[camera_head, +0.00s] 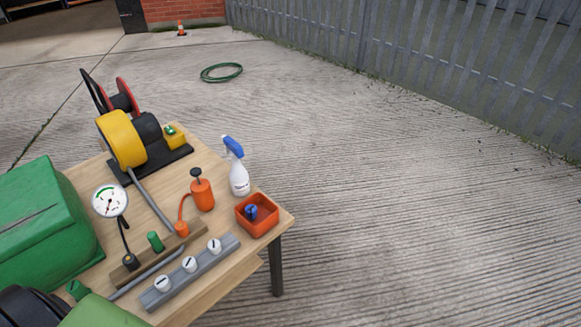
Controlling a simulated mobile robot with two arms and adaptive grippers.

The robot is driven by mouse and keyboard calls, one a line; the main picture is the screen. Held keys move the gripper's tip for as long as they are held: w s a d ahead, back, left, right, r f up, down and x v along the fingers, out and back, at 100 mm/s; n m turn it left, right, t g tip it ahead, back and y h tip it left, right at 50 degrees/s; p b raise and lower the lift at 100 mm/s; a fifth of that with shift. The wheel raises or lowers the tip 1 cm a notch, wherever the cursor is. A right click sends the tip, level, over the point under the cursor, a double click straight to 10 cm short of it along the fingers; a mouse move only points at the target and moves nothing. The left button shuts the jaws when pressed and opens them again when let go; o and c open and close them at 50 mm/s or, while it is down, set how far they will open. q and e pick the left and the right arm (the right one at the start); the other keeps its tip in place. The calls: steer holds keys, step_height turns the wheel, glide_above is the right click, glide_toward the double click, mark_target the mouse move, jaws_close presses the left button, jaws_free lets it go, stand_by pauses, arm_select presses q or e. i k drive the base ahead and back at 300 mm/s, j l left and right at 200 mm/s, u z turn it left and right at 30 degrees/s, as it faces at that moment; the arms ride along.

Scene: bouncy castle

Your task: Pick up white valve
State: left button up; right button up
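Three round white valves with dark marks on their faces are set along a grey rail (176,285) at the table's front. One white valve (163,284) is at the left end of the rail, one (190,264) in the middle and one (214,246) at the right end. I cannot tell from their looks which one the task means. Neither of my grippers is in view.
The wooden table (262,238) also holds an orange tray (262,226) with a blue piece, a spray bottle (239,180), an orange pump (202,194), a gauge (109,201), a yellow blower (122,138) and a green box (40,225). Open concrete lies right.

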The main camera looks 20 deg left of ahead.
mark_target(162, 282)
steer(key=u, duration=3.25)
steer(key=z, duration=1.3)
steer(key=i+l+u, duration=0.15)
steer(key=l+u, duration=0.2)
steer(key=l, duration=0.4)
steer(key=l+u, duration=0.35)
steer(key=l, duration=0.35)
steer(key=i, duration=0.05)
